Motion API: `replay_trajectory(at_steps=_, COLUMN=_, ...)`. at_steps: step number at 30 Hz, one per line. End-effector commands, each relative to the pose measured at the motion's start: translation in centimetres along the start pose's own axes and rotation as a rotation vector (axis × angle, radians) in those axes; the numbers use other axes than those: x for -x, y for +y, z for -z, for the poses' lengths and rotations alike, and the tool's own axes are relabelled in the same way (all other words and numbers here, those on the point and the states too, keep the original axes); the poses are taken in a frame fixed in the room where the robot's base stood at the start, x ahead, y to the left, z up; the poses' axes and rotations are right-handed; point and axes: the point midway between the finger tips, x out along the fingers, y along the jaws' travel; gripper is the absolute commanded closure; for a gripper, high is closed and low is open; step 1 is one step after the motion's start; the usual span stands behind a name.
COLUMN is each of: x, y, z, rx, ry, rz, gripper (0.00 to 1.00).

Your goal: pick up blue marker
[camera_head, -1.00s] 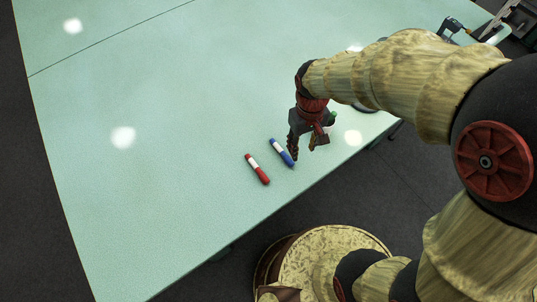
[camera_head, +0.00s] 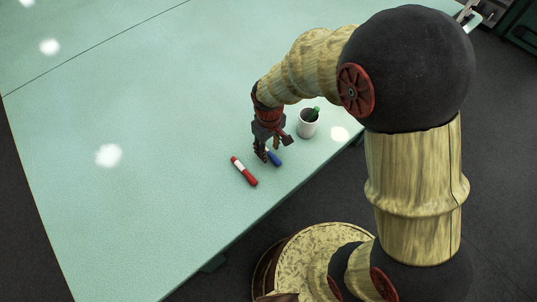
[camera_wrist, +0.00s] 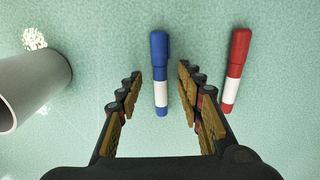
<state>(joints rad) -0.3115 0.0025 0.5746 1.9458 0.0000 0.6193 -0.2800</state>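The blue marker (camera_wrist: 159,72) lies on the pale green table, with a white band around its body. In the wrist view it lies between and just beyond the two open fingers of my gripper (camera_wrist: 160,90), with bare table on both sides of it. In the head view my gripper (camera_head: 268,153) is above the blue marker (camera_head: 274,158) and hides part of it. The fingers do not visibly touch it. The red marker (camera_head: 244,171) lies to its left in the head view. In the wrist view the red marker (camera_wrist: 236,70) is to its right, outside the fingers.
A white cup (camera_head: 308,124) stands right of my gripper with a green item (camera_head: 315,112) in it; the cup (camera_wrist: 32,88) shows at the left in the wrist view. The table (camera_head: 150,100) is clear to the left.

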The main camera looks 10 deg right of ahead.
Motion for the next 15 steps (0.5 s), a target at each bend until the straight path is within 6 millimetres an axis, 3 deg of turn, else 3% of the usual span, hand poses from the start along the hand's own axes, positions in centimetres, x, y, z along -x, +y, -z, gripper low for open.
replay_trajectory(at_steps=2, x=-0.91, y=-0.01, z=0.01, rx=0.000, ry=0.000, rz=0.000, gripper=0.63)
replay_trajectory(at_steps=9, x=-0.88, y=-0.01, z=0.04, rx=0.000, ry=0.001, rz=0.000, gripper=0.64)
replay_trajectory(at_steps=15, x=-0.88, y=-0.02, z=0.03, rx=0.000, ry=0.001, rz=0.000, gripper=0.75)
